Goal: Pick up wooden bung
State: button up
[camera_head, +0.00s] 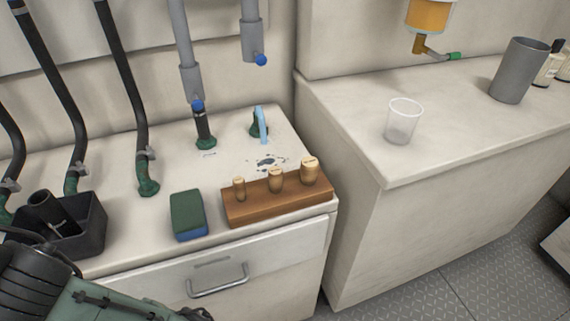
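Three tapered wooden bungs of different sizes stand upright in a brown wooden block (245,214) near the front right of the left counter. The small bung (239,188) is at the left, the middle-sized bung (276,180) is in the centre, and the largest bung (310,171) is at the right. Their lower ends are hidden in the block. I cannot tell which one the task means. My gripper's fingers do not show in this view. Dark and green hardware at the lower left may be part of my arm.
A green and blue sponge (188,215) lies just left of the block. A black bin (85,228) stands farther left. Hoses and green fittings (147,187) rise behind. A clear cup (403,121) and grey tumbler (516,72) stand on the higher right counter. A drawer handle (217,282) protrudes below.

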aim_at(276, 172)
jog(key=i+l+u, duration=0.15)
jog(key=l+u, duration=0.2)
jog(key=i+l+u, duration=0.1)
jog(key=l+u, duration=0.55)
jog(key=l, duration=0.15)
jog(key=i, duration=0.05)
